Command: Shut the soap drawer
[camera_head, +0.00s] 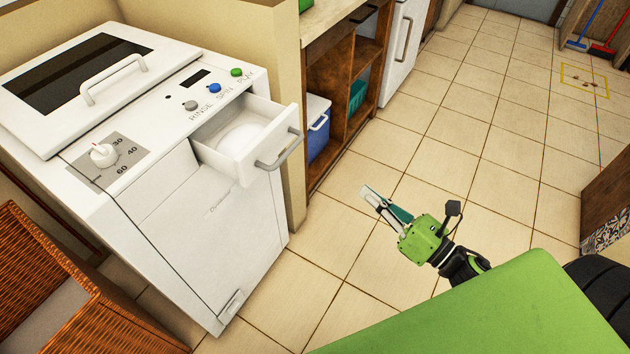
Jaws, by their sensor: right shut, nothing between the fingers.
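The soap drawer (237,152) is a white box pulled out of the front of the white washing machine (190,240). It stands open, and white material or a pale inner floor shows inside it. Its grey bar handle (281,152) is on the drawer's front face, toward the right. My right gripper (369,194) is shut and empty, low over the tiled floor. It is to the right of the drawer and apart from it, with its fingers pointing up and left. My left gripper is not in view.
A beige partition (297,110) stands just behind the drawer. Beyond it are wooden open shelves (345,80) with a blue box (317,130). A wicker basket (60,290) sits at lower left. Tiled floor between the machine and my gripper is clear.

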